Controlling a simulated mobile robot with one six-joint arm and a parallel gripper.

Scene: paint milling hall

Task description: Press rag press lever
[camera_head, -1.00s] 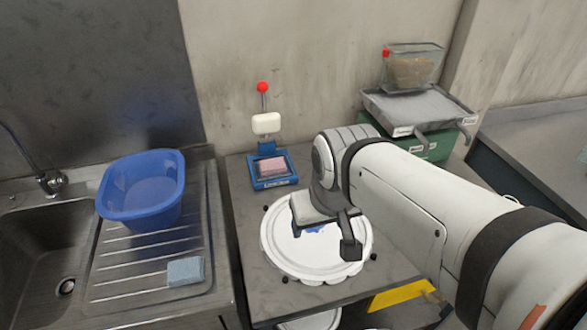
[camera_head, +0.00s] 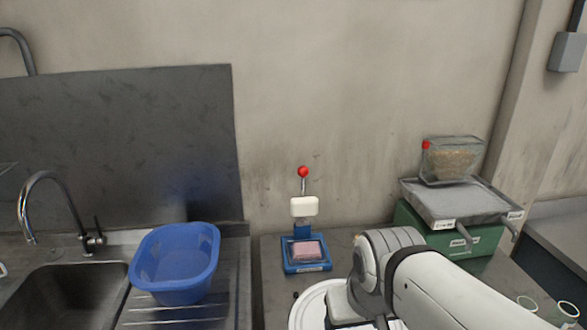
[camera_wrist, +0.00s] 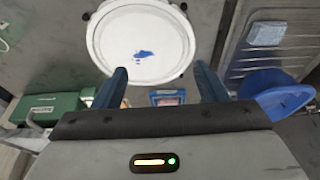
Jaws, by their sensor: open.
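The rag press (camera_head: 305,250) stands on the grey bench near the wall in the head view. It has a blue base, a white block and a thin upright lever topped by a red ball (camera_head: 303,171). A pink rag (camera_head: 307,251) lies in its base under the raised block. Part of the press also shows in the wrist view (camera_wrist: 168,97), between my fingers; its lever is hidden there. My gripper (camera_wrist: 161,82) is open and empty, over the bench near a white round lid. In the head view my arm hides the fingers.
The white round lid (camera_wrist: 140,40) with a blue smear lies in front of the press. A blue basin (camera_head: 175,262) stands left on the sink drainer. A green machine (camera_head: 460,238) with a clear box of grains (camera_head: 455,160) stands right. The wall is close behind.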

